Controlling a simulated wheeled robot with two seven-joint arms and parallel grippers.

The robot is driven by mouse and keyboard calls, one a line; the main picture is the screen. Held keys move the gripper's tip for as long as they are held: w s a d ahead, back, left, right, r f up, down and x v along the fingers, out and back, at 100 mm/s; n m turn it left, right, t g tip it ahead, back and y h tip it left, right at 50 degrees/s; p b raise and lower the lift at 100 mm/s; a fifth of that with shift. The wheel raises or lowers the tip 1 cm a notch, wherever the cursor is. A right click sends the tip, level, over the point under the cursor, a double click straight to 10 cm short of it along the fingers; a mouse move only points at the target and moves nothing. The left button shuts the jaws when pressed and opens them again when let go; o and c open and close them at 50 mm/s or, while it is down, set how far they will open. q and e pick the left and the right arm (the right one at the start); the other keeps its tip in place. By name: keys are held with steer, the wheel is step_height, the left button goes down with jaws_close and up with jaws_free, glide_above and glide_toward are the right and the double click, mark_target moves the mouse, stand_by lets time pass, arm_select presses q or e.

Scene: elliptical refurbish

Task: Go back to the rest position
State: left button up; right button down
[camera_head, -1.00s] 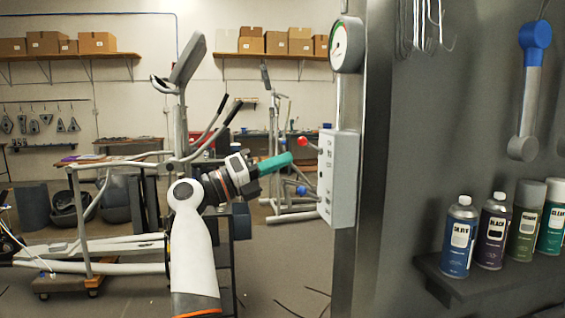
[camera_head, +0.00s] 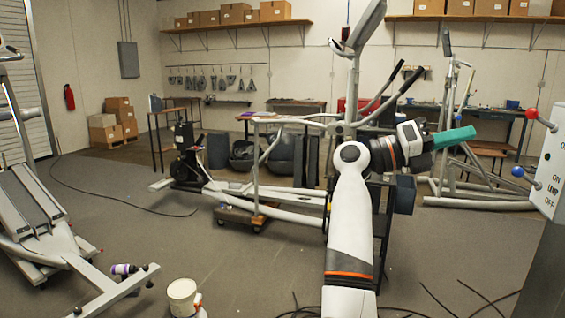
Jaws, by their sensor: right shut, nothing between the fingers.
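My right arm rises from the bottom centre of the head view, white with an orange band. It bends at a raised elbow and points to the right. My right gripper (camera_head: 455,137), with teal fingers, is at its end, shut and empty. It is in the air, left of a grey control box (camera_head: 551,160) with a red-knobbed and a blue-knobbed lever, and apart from it in the picture. My left gripper is not in view.
An elliptical machine (camera_head: 270,213) stands behind my arm. Another exercise machine (camera_head: 45,215) is at the left. Cartons (camera_head: 112,124) are stacked by the back wall. A workbench (camera_head: 490,112) is at the back right. The grey floor at centre left is largely open, with a cable across it.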

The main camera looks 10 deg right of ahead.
steer(key=w+a+f+n+t+p, duration=0.1)
steer(key=w+a+f+n+t, duration=0.4)
steer(key=w+f+n+t, duration=0.7)
steer(key=w+a+f+n+t+p, duration=0.1)
steer(key=w+a+f+n+t, duration=0.4)
steer(key=f+n+t, duration=0.75)
steer(key=s+a+f+n+t+y, duration=0.1)
steer(key=a+f+n+y, duration=0.2)
steer(key=f+n+y, duration=0.85)
steer(key=s+a+f+n+t+y, duration=0.15)
steer(key=a+f+n+y, duration=0.45)
steer(key=f, duration=1)
steer(key=s+a+f+n+g+y+p, duration=0.1)
steer(key=s+f+n+g, duration=0.3)
steer(key=s+f, duration=0.95)
steer(key=s+a+f+n+g+y+p, duration=0.1)
steer(key=s+f+n+g+y, duration=0.3)
steer(key=s+f, duration=0.9)
steer(key=s+f+g, duration=0.3)
steer(key=s+f, duration=0.1)
steer(key=s, duration=0.6)
steer(key=s+d+f+n+g+h, duration=0.1)
steer(key=s+f+g, duration=0.2)
steer(key=s, duration=0.8)
steer(key=s+d+f+n+g+h, duration=0.1)
steer(key=s+f+g, duration=0.3)
steer(key=s+f, duration=0.3)
steer(key=s, duration=0.3)
steer(key=shift+s+d, duration=0.15)
steer(key=shift+s, duration=0.25)
